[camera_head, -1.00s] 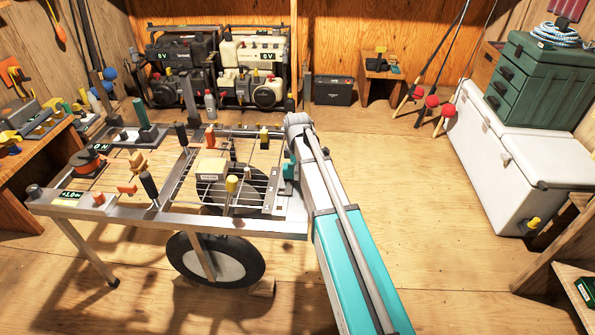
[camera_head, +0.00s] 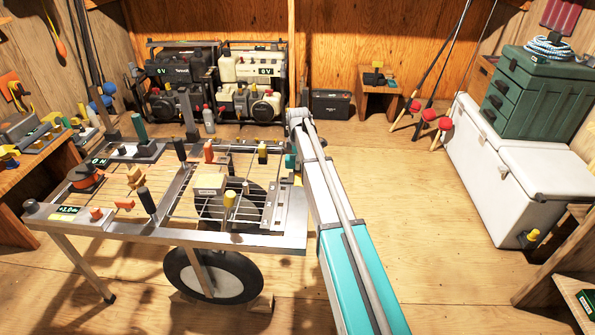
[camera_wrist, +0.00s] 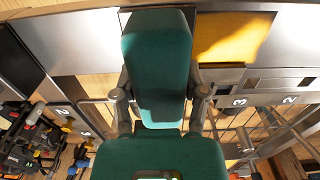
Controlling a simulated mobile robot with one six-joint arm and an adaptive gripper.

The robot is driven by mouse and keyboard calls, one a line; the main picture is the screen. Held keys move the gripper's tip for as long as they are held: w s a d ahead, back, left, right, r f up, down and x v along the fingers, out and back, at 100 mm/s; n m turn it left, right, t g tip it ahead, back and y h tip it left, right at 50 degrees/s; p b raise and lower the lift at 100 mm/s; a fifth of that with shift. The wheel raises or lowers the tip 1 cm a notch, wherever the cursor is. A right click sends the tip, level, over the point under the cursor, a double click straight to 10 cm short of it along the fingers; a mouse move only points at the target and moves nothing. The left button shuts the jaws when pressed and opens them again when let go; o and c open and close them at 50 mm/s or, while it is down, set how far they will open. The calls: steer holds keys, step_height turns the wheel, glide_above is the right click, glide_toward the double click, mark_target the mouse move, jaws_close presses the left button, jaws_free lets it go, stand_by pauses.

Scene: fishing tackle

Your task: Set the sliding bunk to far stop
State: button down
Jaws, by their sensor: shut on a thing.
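The sliding bunk appears to be the dark green padded block (camera_wrist: 158,45) in the upper middle of the wrist view. The fingers of my gripper (camera_wrist: 159,108) stand on either side of it and are shut on it. In the head view, a small teal block (camera_head: 290,162) shows at the cart's right side rail, beside my arm, and seems to be the same bunk. My arm hides most of the gripper there. A second green shape fills the bottom of the wrist view; I cannot tell what it belongs to. The far stop cannot be made out.
Numbered plates (camera_wrist: 240,101) flank the gripper in the wrist view. A white cooler (camera_head: 480,170) stands at the right. The floor between cart and cooler is clear.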

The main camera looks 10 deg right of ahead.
mark_target(296, 192)
steer(key=shift+w+d, duration=0.15)
steer(key=shift+w, duration=0.25)
steer(key=shift+c, duration=0.6)
jaws_free()
steer(key=shift+s, duration=0.25)
steer(key=s+a, duration=0.1)
steer(key=s, duration=0.3)
steer(key=s+a, duration=0.1)
steer(key=s, duration=0.3)
steer(key=s+a, duration=0.2)
steer(key=s, duration=0.2)
steer(key=shift+s+a, duration=0.1)
steer(key=shift+s, duration=0.2)
steer(key=shift+s+a+r+p, duration=0.1)
steer(key=shift+r+p, duration=0.65)
step_height(296, 192, up, 13)
steer(key=p, duration=1.3)
steer(key=s+a+m, duration=0.2)
steer(key=s+m, duration=0.3)
steer(key=s, duration=0.7)
steer(key=shift+s+m, duration=0.15)
steer(key=shift+m, duration=0.15)
